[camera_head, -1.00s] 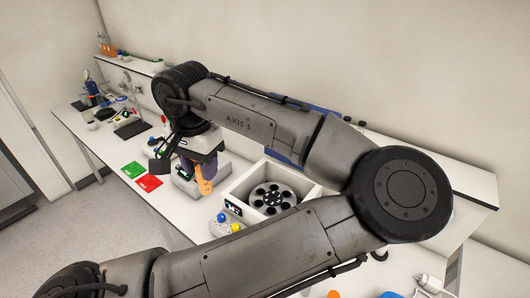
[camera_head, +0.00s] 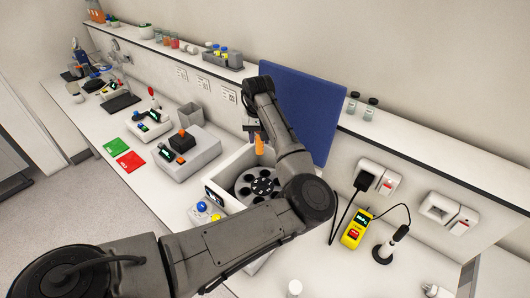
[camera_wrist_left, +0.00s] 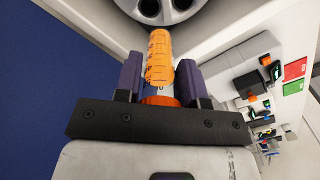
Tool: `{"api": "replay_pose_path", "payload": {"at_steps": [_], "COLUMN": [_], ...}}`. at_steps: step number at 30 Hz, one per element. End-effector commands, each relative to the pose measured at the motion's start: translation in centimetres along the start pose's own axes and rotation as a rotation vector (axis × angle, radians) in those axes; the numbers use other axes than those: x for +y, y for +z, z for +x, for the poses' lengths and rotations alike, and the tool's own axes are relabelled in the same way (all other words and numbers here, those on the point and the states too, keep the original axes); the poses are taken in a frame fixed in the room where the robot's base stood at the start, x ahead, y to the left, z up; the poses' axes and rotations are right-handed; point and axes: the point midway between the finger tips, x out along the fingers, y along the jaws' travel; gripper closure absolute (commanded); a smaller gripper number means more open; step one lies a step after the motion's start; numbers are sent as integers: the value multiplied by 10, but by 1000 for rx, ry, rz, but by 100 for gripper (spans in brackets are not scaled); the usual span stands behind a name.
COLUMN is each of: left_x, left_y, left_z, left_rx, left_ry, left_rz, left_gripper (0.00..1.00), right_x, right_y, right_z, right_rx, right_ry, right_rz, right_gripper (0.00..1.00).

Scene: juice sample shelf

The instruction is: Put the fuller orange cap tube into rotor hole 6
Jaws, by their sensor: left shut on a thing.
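My left gripper (camera_head: 257,132) is shut on an orange tube (camera_head: 259,146), held above the far side of the centrifuge. In the left wrist view the tube (camera_wrist_left: 159,60) lies between the purple fingers (camera_wrist_left: 160,85). Its orange cap (camera_wrist_left: 161,101) is toward the gripper and its graduated, orange-filled body points away, toward the rotor. In the wrist view the rotor (camera_wrist_left: 178,12) shows at the top edge. The hole numbers are not readable. My right gripper is not in view.
The blue lid (camera_head: 310,112) stands open behind the centrifuge. A grey device with a black block (camera_head: 182,142) stands to the left. Green (camera_head: 114,145) and red (camera_head: 130,160) mats lie on the bench. A yellow meter (camera_head: 354,231) is at the right.

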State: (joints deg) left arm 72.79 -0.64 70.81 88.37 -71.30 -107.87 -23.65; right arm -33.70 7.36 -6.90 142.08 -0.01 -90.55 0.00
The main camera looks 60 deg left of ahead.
Motion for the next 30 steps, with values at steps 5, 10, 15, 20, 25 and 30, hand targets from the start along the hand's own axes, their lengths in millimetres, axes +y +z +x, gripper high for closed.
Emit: {"api": "replay_pose_path", "payload": {"at_steps": [5, 10, 15, 20, 25, 30], "left_x": [12, 17, 18, 18, 18, 18], "left_y": [-5, -6, -6, -6, -6, -6], "left_z": [39, 53, 57, 62, 71, 81], "left_rx": [1, 2, 3, 3, 4, 4], "left_ry": [-2, 0, 1, 1, 1, 2], "left_rz": [-32, -48, -50, -50, -50, -50], "left_gripper": [87, 87, 87, 87, 87, 87], "right_x": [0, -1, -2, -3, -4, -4], "right_y": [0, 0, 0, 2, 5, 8], "right_z": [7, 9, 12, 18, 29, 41], "right_rx": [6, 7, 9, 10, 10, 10], "right_ry": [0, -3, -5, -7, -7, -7], "right_rz": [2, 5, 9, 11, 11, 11], "right_gripper": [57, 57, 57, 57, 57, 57]}}
